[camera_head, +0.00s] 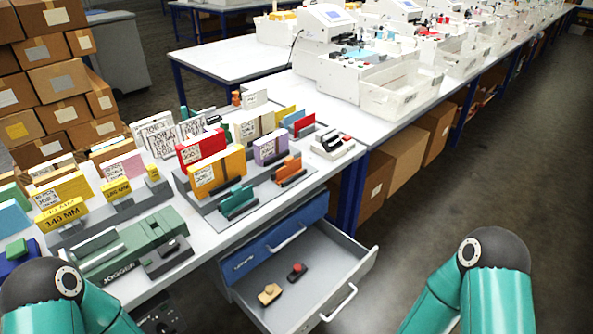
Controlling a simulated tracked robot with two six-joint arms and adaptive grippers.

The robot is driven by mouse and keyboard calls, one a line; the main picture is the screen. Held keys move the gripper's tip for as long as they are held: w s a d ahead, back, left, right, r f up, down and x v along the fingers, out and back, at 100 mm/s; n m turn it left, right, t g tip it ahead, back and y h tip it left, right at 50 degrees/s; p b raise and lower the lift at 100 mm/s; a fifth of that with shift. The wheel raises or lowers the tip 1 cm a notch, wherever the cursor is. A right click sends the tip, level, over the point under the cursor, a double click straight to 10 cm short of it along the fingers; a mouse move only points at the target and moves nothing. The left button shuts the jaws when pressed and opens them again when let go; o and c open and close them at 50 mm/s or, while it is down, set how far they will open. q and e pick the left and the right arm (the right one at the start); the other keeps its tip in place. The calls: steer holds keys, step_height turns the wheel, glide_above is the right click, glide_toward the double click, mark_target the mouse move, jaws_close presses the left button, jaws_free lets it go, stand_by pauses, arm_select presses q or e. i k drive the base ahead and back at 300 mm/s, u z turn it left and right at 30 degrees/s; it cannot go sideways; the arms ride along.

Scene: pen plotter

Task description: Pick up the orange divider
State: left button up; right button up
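An orange stepped piece (289,169), which looks like the orange divider, stands in a slot of the grey rack (262,192) on the white table. A similar teal piece (238,203) stands to its left and nearer to me. A purple card block (270,148) is just behind the orange piece. Only teal and black links of my two arms show, at the bottom left and bottom right corners. Both grippers are out of the picture, so I cannot see their fingers. Nothing of mine touches the orange piece.
An open drawer (343,268) juts out below the table edge, holding a tan stamp (269,294) and a red-black one (297,272). A green jogger (130,245) and yellow blocks (62,214) crowd the left. White machines (327,40) stand behind. Floor on the right is clear.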

mark_target(292, 166)
steer(key=u, duration=1.3)
steer(key=i, duration=0.1)
steer(key=z, duration=2.85)
steer(key=i, duration=4.25)
steer(key=u, duration=1.6)
